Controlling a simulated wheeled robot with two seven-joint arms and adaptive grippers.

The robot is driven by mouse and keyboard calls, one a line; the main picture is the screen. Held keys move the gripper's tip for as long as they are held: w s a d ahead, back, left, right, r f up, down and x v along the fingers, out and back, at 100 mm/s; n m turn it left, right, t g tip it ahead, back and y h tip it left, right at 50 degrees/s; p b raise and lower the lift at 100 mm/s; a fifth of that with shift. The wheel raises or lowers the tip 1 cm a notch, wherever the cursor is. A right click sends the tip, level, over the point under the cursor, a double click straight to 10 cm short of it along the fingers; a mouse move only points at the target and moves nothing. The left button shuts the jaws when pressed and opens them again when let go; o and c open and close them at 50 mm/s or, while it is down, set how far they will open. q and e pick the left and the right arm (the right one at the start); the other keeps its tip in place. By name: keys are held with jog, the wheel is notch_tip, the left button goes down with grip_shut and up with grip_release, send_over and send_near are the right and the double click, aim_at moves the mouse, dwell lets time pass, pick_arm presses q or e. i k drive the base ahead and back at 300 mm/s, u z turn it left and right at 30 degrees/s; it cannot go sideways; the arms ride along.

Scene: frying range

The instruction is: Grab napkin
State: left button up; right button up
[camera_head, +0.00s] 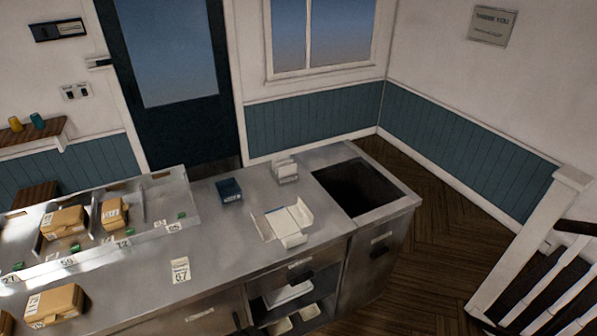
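Neither of my grippers shows in the head view, and nothing is seen touching the white items.
A dark blue box (229,190) stands left of the white paper. A square opening (357,187) is at the counter's right end. Brown packages (54,304) and a raised metal tray (150,237) occupy the left. A number card (180,270) lies near the front.

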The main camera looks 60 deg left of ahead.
aim_at(289, 170)
jog(key=i, duration=0.9)
jog(key=u, duration=2.15)
